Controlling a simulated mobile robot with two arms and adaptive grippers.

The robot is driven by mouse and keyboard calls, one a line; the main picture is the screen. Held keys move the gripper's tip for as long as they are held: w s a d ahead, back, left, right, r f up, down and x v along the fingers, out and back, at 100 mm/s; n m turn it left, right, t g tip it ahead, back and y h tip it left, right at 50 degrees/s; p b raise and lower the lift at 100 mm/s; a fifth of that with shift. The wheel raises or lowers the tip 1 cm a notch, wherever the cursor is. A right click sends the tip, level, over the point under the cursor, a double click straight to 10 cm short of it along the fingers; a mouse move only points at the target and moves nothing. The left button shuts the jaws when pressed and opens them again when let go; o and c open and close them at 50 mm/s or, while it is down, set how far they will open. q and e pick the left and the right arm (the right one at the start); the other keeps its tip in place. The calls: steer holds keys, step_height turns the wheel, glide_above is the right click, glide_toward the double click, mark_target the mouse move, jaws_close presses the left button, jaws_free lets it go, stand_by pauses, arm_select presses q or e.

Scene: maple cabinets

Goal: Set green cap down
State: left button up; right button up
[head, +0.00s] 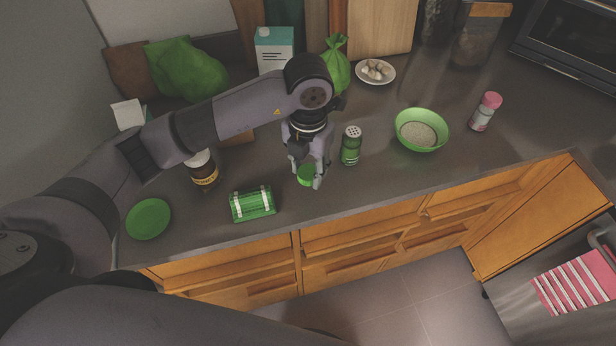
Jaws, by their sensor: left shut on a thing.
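The green cap (306,175) is a small round green piece between the fingers of my left gripper (306,180), which points down over the counter (375,185). The gripper is shut on the cap. I cannot tell whether the cap touches the counter or hangs just above it. The fingers hide part of its sides. My right gripper is not in view.
A green shaker (351,147) stands close to the right of my gripper. A green striped packet (253,204), a brown jar (203,170) and a green plate (148,219) lie to the left. A green bowl (421,131) and pink-capped shaker (486,111) stand right. The counter's front edge is near.

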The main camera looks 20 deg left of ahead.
mark_target(308, 190)
arm_select(q)
step_height(308, 190, down, 5)
steer(key=shift+r+p, duration=0.1)
steer(key=shift+p, duration=0.4)
steer(key=shift+f, duration=0.25)
steer(key=shift+f+b, duration=0.2)
steer(key=shift+b, duration=0.1)
steer(key=o, duration=1.2)
steer(key=shift+r, duration=0.1)
